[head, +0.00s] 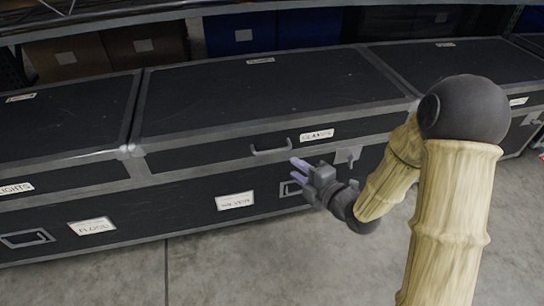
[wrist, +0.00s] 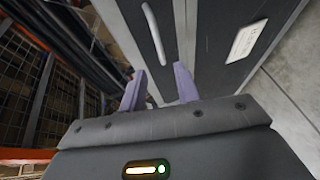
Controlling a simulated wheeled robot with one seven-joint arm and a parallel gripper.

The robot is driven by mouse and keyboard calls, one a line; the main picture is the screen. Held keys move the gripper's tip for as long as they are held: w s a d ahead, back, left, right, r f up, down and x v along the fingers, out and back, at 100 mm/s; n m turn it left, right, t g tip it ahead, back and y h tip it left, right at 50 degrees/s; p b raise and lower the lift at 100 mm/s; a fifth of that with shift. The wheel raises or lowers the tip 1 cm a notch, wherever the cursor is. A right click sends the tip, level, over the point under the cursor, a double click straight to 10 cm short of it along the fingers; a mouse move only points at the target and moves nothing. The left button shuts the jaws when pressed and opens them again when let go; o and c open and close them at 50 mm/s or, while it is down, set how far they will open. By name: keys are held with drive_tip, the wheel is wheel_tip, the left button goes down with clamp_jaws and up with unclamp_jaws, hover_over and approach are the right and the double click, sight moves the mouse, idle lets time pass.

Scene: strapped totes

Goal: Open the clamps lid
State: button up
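The clamps lid (head: 250,95) is the black top of the middle case, with grey metal edges, and it lies closed. A white label reading CLAMPS (head: 316,135) is on its front face. A grey bar handle (head: 271,149) is to the left of the label; a grey handle also shows in the wrist view (wrist: 153,34), beyond the fingertips. My gripper (head: 298,171) is in front of the case, below and right of the handle, and looks apart from it. In the wrist view its two purple fingers (wrist: 159,78) are spread, with no object clearly held between them.
A grey latch (head: 348,155) is on the case front, right of my gripper, partly near my arm. Closed cases stand on the left (head: 60,115) and right (head: 455,62). Boxes sit on a shelf behind. The concrete floor (head: 240,265) in front is clear.

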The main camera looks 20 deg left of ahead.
sight(273, 152)
drive_tip(key=b+x, duration=0.3)
drive_tip(key=x, duration=0.9)
clamp_jaws()
